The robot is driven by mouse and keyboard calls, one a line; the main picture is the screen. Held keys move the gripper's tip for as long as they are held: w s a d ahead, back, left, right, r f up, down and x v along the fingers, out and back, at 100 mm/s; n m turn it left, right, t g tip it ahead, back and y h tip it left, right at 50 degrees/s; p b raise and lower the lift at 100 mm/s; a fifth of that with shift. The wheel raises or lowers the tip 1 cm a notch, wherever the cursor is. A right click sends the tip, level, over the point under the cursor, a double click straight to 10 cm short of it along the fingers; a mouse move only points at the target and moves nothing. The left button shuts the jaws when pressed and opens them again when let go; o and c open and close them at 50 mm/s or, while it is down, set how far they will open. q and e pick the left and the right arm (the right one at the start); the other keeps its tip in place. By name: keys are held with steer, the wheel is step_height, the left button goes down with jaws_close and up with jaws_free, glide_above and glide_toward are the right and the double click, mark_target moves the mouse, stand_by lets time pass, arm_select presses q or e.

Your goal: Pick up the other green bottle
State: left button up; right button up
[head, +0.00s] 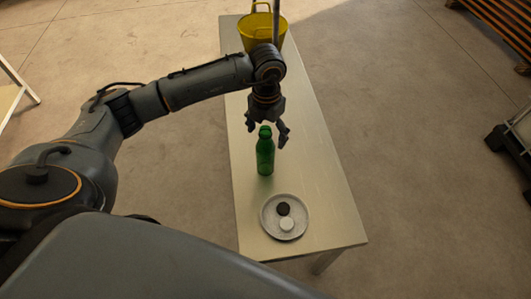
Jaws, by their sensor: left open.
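A green bottle (265,154) stands upright on the long pale table (323,185), behind a round plate. My left gripper (267,133) is open, pointing down at the bottle's top. Its fingers appear on either side of the bottle's cap in the head view. I cannot tell whether they touch it or how high they are above it. No second green bottle shows. My right gripper is not in view.
A grey plate (266,226) with a dark round piece (283,209) and a white round piece (287,224) lies near the table's front end. A yellow bucket (254,30) stands at the far end. A pallet-like wooden stack (501,22) is at the upper right.

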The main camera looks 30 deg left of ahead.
mark_target(265, 151)
arm_select(q)
steer(key=shift+a+f, duration=0.15)
steer(key=shift+f, duration=1.8)
jaws_close()
